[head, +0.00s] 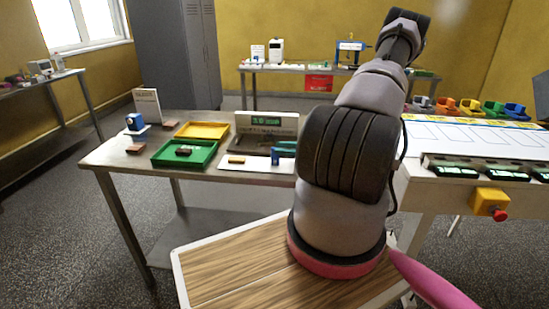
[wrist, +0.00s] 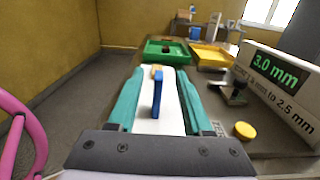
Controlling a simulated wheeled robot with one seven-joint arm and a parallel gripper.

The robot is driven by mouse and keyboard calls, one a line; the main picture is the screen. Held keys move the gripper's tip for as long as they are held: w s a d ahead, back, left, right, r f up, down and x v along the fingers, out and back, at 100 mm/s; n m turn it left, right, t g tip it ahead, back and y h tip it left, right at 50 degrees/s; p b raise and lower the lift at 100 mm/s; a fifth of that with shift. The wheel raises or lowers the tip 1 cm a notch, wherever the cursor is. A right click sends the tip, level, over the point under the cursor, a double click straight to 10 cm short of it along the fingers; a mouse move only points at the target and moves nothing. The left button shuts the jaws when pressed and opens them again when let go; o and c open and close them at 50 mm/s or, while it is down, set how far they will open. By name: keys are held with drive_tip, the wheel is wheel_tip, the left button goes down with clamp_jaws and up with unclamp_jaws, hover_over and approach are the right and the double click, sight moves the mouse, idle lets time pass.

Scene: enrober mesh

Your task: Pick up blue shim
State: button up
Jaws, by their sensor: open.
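The blue shim (wrist: 157,94) is a narrow upright-looking piece on a white board (wrist: 170,122). In the wrist view it shows between the two teal fingers of my gripper (wrist: 160,76), with a gap on each side. My gripper is open and empty. In the head view the blue shim (head: 275,157) is near the right end of the board (head: 252,166), just left of the teal fingers (head: 284,148). A yellow shim (wrist: 157,69) lies on the same board, beyond the blue one in the wrist view; it also shows in the head view (head: 237,159).
A display sign (wrist: 278,92) reading 3.0 mm stands right of my fingers in the wrist view, with a dark device (wrist: 234,92) and a yellow disc (wrist: 244,130) nearby. A green tray (head: 206,150) holding a dark block and a yellow tray (head: 203,130) lie farther left on the table.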

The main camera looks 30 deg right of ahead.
drive_tip(key=shift+x, duration=3)
drive_tip(key=shift+f, duration=0.15)
clamp_jaws()
